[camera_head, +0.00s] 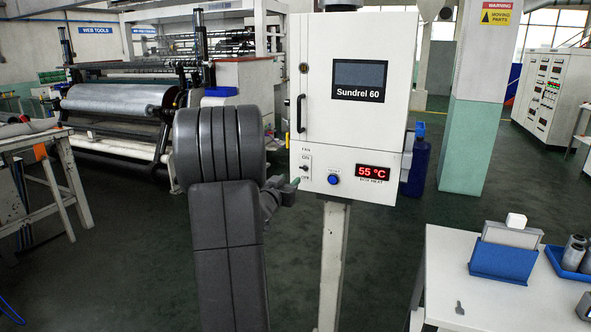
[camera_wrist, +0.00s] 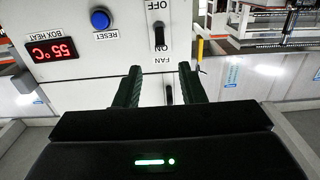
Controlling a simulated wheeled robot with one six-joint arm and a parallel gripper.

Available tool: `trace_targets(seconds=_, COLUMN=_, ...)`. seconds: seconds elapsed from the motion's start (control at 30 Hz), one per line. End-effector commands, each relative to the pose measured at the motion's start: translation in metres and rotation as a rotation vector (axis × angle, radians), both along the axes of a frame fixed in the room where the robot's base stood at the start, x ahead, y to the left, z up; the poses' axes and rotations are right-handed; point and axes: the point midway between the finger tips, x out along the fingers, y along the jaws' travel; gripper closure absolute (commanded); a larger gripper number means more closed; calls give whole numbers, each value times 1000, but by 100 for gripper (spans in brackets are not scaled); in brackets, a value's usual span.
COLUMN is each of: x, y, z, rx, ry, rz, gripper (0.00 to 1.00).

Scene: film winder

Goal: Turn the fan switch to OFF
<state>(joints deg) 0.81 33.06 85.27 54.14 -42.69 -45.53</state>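The fan switch (camera_head: 305,168) is a small dark lever on the lower left of the white control box's front. In the wrist view, which shows the box upside down, the fan switch (camera_wrist: 159,37) sits between the printed OFF above and ON below. I cannot tell which way its lever leans. My gripper (camera_wrist: 160,68) is open and empty, its two dark fingers spread to either side of the switch's line, with the tips short of the switch in the picture. In the head view my gripper (camera_head: 292,188) is just below and left of the switch, partly hidden by my arm.
A blue reset button (camera_head: 333,180) and a red display (camera_head: 373,172) reading 55 °C lie right of the switch. The box door has a dark handle (camera_head: 300,113); a post supports the box. A white table (camera_head: 450,275) with a blue holder (camera_head: 503,262) stands right.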

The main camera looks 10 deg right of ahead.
Motion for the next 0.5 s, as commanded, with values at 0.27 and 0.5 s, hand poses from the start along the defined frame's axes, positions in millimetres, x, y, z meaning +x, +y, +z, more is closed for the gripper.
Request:
trace_targets(seconds=0.27, x=49, y=-34, z=1, rx=1, ry=1, rz=-1, gripper=64)
trace_targets(seconds=0.5, x=74, y=-51, z=1, rx=1, ry=-1, rz=1, gripper=64)
